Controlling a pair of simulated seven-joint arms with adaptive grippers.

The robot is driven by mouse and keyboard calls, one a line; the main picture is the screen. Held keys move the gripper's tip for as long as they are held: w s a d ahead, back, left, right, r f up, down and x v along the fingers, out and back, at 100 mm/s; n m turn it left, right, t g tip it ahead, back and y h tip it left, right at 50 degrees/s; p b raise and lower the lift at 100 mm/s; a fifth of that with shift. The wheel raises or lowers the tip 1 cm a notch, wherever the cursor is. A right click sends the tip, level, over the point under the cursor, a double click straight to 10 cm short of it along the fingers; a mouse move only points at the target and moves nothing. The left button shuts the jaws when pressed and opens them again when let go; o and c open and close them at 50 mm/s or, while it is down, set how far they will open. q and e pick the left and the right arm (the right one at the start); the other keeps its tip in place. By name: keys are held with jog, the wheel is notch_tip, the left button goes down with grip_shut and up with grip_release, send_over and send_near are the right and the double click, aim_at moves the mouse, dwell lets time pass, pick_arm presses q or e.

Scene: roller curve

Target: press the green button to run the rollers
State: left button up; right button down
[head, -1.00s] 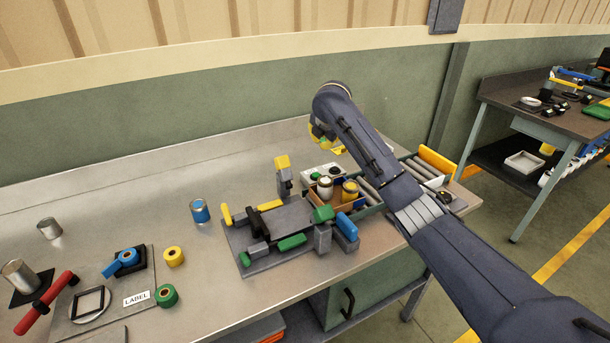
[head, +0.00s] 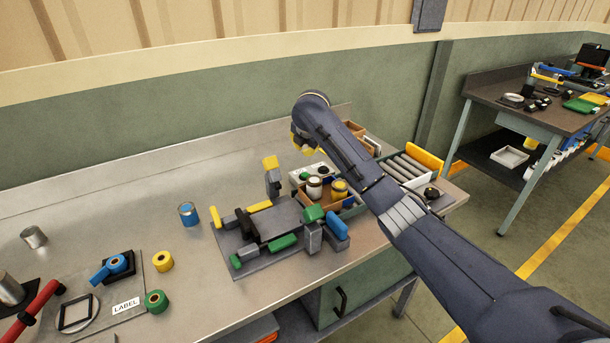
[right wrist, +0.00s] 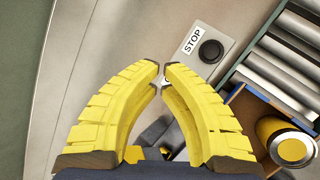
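The grey-white button panel (head: 297,173) stands on the bench near the rollers in the head view. It carries a green button (head: 305,176) and a black button (head: 322,169). My right gripper (head: 308,148) is above and behind the panel, apart from it. In the right wrist view its yellow fingertips (right wrist: 163,68) come together with nothing between them. That view shows the black button (right wrist: 210,51) beside a STOP label; the green button is not visible there. The rollers (head: 408,168) curve behind my right arm, which hides part of them. My left gripper is not in view.
A brown box (head: 338,206) with a brown-topped jar (head: 314,188) and a yellow can (head: 339,190) stands close in front of the panel. A grey fixture with coloured clamps (head: 278,222) is nearer. A blue can (head: 188,214) stands left, with clear bench around it.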

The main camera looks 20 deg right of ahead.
aim_at(305, 176)
jog(key=shift+f, duration=2.95)
jog(key=shift+f, duration=0.2)
jog(key=shift+f, duration=0.3)
